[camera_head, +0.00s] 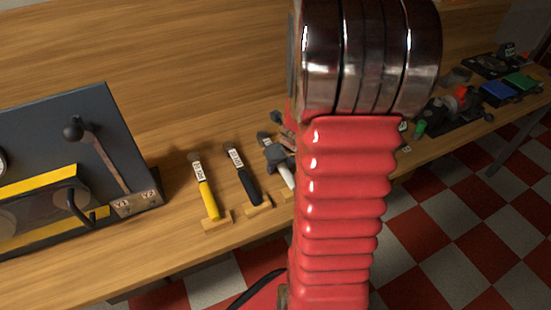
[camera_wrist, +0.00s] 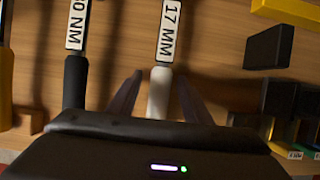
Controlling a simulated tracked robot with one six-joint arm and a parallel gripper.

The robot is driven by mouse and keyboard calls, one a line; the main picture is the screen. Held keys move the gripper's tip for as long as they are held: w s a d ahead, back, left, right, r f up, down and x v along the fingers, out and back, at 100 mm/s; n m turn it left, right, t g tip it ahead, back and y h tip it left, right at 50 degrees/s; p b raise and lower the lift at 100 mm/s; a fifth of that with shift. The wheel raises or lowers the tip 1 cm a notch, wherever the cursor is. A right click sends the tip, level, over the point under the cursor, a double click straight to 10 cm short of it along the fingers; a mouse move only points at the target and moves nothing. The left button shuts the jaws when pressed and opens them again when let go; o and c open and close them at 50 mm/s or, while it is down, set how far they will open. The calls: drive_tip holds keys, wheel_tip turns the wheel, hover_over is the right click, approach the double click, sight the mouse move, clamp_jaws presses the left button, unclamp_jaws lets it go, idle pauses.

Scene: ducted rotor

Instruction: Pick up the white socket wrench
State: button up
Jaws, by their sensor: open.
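The white socket wrench (camera_wrist: 159,92) shows in the wrist view with its white handle pointing toward me and a "17 MM" label above it. My gripper (camera_wrist: 158,96) is open, with one dark finger on each side of the white handle and visible gaps between. The near end of the handle is hidden by the gripper body. In the head view the white handle (camera_head: 288,178) shows just left of my red arm, partly covered by it. A dark grey shape lies over its upper part, and I cannot tell if it is my gripper.
A black-handled tool labelled "NM" (camera_wrist: 75,82) lies close left of the wrench. A yellow-handled tool (camera_head: 208,199) lies further left on the wooden bench (camera_head: 150,262). A dark block (camera_wrist: 269,46) and small boxes are at the right. A dark panel with a lever (camera_head: 100,140) stands left.

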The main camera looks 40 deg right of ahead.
drive_tip(key=shift+c, duration=0.3)
clamp_jaws()
idle(0.5)
